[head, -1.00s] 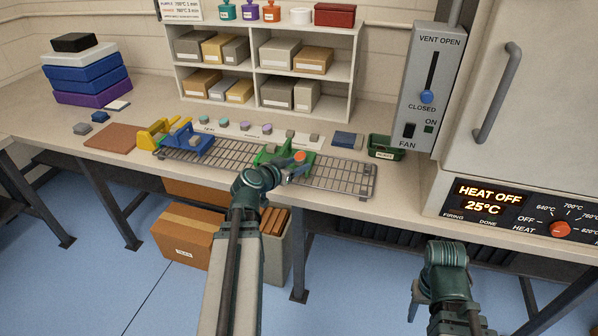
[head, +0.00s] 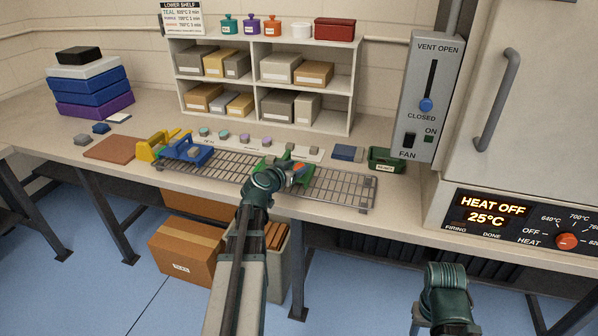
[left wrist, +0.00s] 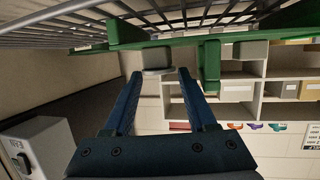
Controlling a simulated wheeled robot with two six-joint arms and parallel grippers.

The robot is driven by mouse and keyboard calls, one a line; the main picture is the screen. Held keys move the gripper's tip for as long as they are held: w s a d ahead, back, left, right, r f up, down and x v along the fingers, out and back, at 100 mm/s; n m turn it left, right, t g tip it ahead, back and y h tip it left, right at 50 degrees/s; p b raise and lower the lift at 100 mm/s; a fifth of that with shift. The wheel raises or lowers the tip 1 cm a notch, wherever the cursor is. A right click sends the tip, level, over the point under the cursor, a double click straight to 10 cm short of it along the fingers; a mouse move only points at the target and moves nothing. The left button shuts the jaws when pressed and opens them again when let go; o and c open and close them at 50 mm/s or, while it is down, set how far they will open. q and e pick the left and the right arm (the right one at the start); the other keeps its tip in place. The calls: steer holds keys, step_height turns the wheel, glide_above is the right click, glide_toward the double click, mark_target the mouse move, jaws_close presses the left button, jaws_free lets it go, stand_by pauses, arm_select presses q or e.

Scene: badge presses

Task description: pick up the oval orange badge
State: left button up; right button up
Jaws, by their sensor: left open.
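I see no orange there. My right gripper is at the bottom edge of the head view, mostly cut off.
The wire rack (head: 341,188) lies along the table's front. A green bin (head: 385,160) is at the right. Shelves with boxes and a row of small badges stand behind.

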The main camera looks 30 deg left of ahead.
mark_target(303, 165)
arm_select(q)
steer(key=shift+w+f+b, duration=0.3)
steer(key=shift+w, duration=0.1)
steer(key=b+x, duration=0.1)
steer(key=x, duration=0.2)
steer(key=shift+w+f+b, duration=0.2)
steer(key=shift+f+b, duration=0.15)
steer(key=shift+f, duration=0.05)
steer(key=shift+w, duration=0.35)
steer(key=shift+c, duration=0.4)
jaws_close()
steer(key=shift+r, duration=0.1)
